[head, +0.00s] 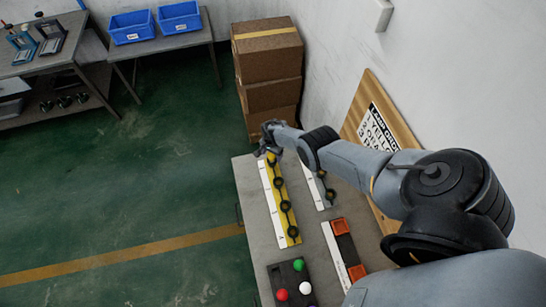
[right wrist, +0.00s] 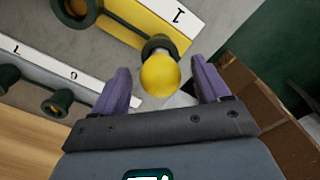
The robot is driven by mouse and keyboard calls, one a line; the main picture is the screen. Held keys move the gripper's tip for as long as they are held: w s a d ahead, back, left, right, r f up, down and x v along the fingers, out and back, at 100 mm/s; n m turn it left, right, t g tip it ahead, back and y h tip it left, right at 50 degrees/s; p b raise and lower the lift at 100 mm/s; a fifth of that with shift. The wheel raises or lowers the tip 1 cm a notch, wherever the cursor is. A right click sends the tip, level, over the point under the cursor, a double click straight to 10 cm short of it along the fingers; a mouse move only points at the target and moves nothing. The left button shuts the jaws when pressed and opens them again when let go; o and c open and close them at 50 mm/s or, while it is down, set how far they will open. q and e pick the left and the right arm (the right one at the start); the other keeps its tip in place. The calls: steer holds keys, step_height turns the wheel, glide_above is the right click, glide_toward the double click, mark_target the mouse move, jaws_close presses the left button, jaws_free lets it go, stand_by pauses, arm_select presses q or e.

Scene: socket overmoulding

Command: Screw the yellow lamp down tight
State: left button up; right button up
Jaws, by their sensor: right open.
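The yellow lamp (right wrist: 160,75) is a round bulb seated in a dark green socket (right wrist: 157,42) at the end of the yellow rail (right wrist: 118,12), by the label 1. My right gripper (right wrist: 164,82) is open, with one purple finger on each side of the lamp and visible gaps between them. In the head view my right gripper (head: 269,136) is at the far end of the yellow rail (head: 279,203), and the lamp is barely visible under it. Whether the lamp is fully tight cannot be told. My left gripper is not in view.
A grey rail with sockets (head: 317,182) lies to the right of the yellow rail. Cardboard boxes (head: 271,65) stand beyond the table, and an order board (head: 377,131) leans at the wall.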

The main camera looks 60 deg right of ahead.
steer(key=n, duration=0.8)
steer(key=shift+n, duration=0.3)
steer(key=n+b, duration=0.1)
steer(key=n, duration=0.2)
steer(key=shift+f+n, duration=0.1)
steer(key=shift+n, duration=0.3)
steer(key=n, duration=0.2)
steer(key=shift+n, duration=0.4)
